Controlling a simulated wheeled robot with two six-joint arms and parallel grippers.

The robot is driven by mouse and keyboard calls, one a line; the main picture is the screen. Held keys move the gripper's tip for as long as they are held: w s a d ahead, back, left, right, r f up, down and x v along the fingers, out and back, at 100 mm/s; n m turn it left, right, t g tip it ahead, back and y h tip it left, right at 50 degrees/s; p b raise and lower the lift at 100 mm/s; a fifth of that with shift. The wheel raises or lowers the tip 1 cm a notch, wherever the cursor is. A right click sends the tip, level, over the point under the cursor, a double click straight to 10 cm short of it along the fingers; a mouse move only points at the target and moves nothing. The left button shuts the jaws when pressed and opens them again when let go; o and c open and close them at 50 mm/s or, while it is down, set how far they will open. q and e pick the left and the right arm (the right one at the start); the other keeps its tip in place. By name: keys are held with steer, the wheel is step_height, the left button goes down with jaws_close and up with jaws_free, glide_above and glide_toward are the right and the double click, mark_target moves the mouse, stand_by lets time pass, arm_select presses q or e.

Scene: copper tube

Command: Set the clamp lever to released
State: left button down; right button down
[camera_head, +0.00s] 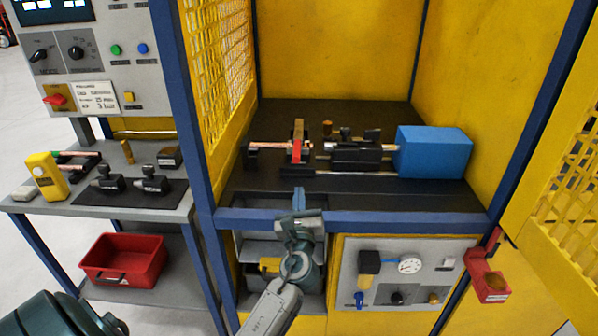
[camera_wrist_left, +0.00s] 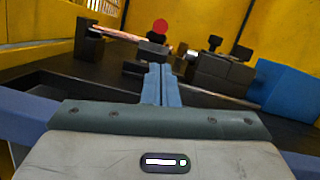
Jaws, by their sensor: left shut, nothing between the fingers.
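A copper tube (camera_head: 270,146) lies across the black fixture inside the yellow enclosure. At its right end stands an upright tan bar with a red part (camera_head: 297,151), which looks like the clamp lever. In the left wrist view a round red knob (camera_wrist_left: 160,26) shows above a dark block, just beyond the fingertips. I cannot tell the lever's setting. My left gripper (camera_head: 299,190) is at the front edge of the enclosure, in front of and below the lever and apart from it. Its fingers (camera_wrist_left: 160,72) are together and empty. My right gripper is not in view.
A blue box (camera_head: 433,152) stands at the right end of the fixture. The blue front rail (camera_head: 400,222) runs beneath my left gripper. A side table (camera_head: 90,222) with tools stands at left, above a red bin (camera_head: 122,262). A gauge panel (camera_head: 400,275) is below the rail.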

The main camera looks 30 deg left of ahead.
arm_select(q)
steer(key=p+x, duration=0.2)
steer(key=x, duration=0.8)
steer(key=shift+f, duration=0.1)
steer(key=shift+a, duration=0.1)
